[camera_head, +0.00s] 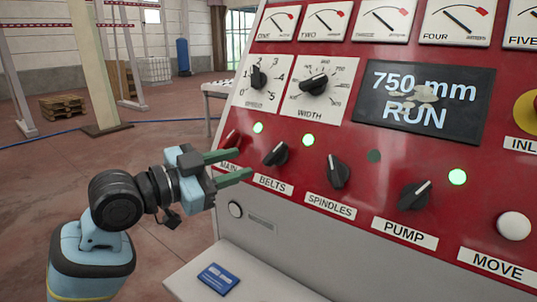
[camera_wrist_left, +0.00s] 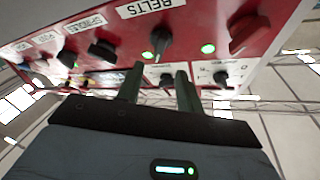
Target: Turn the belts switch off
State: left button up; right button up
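The belts switch (camera_head: 276,153) is a black rotary knob on the red panel, above the label BELTS (camera_head: 273,185). Its pointer tilts to the upper right. A green lamp (camera_head: 308,140) is lit at its upper right. My left gripper (camera_head: 244,163) is open and empty, left of the switch and near the MAIN label. The fingers look apart from the knob. In the left wrist view the belts switch (camera_wrist_left: 160,43) lies beyond the two separated fingertips (camera_wrist_left: 160,70). My right gripper is not in view.
The red main switch (camera_head: 232,138) is close by the left fingers. The spindles switch (camera_head: 337,171), beside a dark lamp (camera_head: 374,156), and pump switch (camera_head: 413,195) are to the right. The display (camera_head: 424,100) reads 750 mm RUN. A ledge with a blue card (camera_head: 218,279) lies below.

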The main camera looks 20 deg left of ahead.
aim_at(272, 154)
pick_arm(q)
jog(key=x, duration=0.7)
jog(key=shift+w+d+p, duration=0.25)
jog(key=shift+w+p, duration=0.05)
